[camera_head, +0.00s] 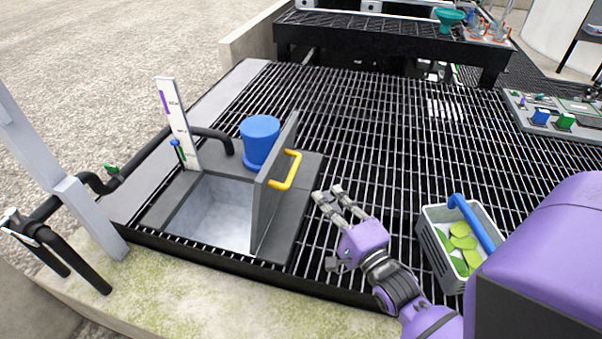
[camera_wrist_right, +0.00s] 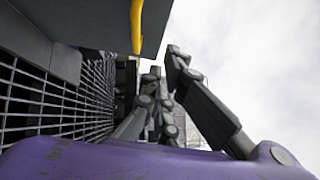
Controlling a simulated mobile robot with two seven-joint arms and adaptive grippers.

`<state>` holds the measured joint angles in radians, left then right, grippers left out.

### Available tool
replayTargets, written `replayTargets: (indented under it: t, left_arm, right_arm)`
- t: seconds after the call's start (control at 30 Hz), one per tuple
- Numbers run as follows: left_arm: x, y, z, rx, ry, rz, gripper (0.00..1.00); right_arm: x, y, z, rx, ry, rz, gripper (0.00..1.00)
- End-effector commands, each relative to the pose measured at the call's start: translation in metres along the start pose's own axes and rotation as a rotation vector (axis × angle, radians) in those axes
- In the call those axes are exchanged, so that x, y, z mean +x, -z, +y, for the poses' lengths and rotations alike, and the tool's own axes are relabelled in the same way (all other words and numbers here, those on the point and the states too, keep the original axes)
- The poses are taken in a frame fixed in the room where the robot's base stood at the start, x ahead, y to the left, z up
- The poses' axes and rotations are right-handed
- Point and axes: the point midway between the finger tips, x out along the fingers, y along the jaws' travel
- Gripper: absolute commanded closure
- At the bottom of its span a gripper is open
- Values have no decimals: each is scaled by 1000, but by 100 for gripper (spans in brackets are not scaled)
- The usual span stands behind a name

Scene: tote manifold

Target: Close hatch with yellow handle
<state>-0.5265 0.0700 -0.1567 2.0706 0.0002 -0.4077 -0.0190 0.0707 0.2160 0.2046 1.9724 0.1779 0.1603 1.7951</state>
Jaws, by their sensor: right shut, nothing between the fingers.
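The grey hatch lid (camera_head: 273,185) stands open, upright on the right side of a square opening (camera_head: 213,213) in the grated floor. Its yellow handle (camera_head: 287,170) is on the lid's right face. The handle also shows at the top of the right wrist view (camera_wrist_right: 137,25), with the lid (camera_wrist_right: 158,25) beside it. My right gripper (camera_head: 332,194) is just right of the lid and handle, apart from them in the head view. Its fingers are shut and empty; they also show in the wrist view (camera_wrist_right: 165,65). My left gripper is not in view.
A blue cylinder (camera_head: 259,142) stands behind the opening, near the lid. A white gauge board (camera_head: 177,122) and black pipes are at the left. A grey crate (camera_head: 433,258) with a blue handle and green pieces stands right of my gripper. Open grating (camera_head: 370,130) lies beyond.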

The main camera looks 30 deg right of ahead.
Motion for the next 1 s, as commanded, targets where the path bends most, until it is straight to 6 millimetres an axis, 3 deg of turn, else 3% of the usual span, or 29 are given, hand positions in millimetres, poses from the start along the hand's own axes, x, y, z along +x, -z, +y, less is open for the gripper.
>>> replayTargets:
  t: [0.43,0.5,0.7,1.0]
  left_arm:
    - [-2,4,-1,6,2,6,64]
    - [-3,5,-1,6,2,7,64]
    - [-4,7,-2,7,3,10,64]
    - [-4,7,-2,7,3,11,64]
  right_arm:
    - [92,-1,-2,-4,3,-1,100]
    - [100,-9,-2,-1,2,-1,100]
    - [115,-25,0,-3,0,0,100]
    - [119,-29,0,-4,-1,0,100]
